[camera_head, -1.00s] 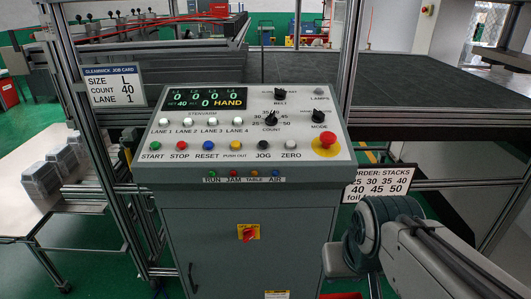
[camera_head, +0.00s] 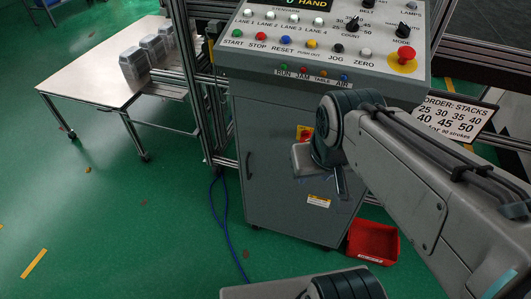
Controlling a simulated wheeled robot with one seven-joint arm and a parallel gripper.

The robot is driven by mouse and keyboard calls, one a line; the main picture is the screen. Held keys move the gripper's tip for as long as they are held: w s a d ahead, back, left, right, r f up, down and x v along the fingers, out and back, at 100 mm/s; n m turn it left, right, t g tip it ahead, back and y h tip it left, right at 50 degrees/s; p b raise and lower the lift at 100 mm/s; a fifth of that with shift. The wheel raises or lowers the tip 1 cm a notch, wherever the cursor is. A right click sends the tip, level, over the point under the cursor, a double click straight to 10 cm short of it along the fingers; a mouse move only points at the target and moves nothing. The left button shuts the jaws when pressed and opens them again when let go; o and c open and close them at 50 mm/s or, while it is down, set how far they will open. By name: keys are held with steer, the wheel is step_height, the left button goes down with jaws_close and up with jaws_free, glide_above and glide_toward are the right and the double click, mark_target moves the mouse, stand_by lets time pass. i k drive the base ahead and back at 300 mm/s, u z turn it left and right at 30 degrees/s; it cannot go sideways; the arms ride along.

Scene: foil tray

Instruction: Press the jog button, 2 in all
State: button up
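The black jog button (camera_head: 338,48) sits on the sloped top of the grey control panel (camera_head: 240,69), above the printed word JOG, between the yellow PUSH OUT button (camera_head: 311,44) and the white ZERO button (camera_head: 365,53). Nothing covers it. My arm (camera_head: 430,170) reaches in from the right, its bent joint in front of the cabinet below the panel. I cannot make out gripper fingers. The display (camera_head: 318,4) is cut off by the top edge; HAND is readable.
A red mushroom button (camera_head: 407,54) stands at the panel's right. A sign (camera_head: 455,115) hangs right of the cabinet. A red bin (camera_head: 373,242) lies on the floor. A table (camera_head: 95,80) with foil trays (camera_head: 140,68) is at left. The green floor at left is mostly open.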

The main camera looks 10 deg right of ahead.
mark_target(337, 48)
steer(key=u, duration=1.1)
steer(key=i, duration=3.75)
steer(key=z, duration=4.5)
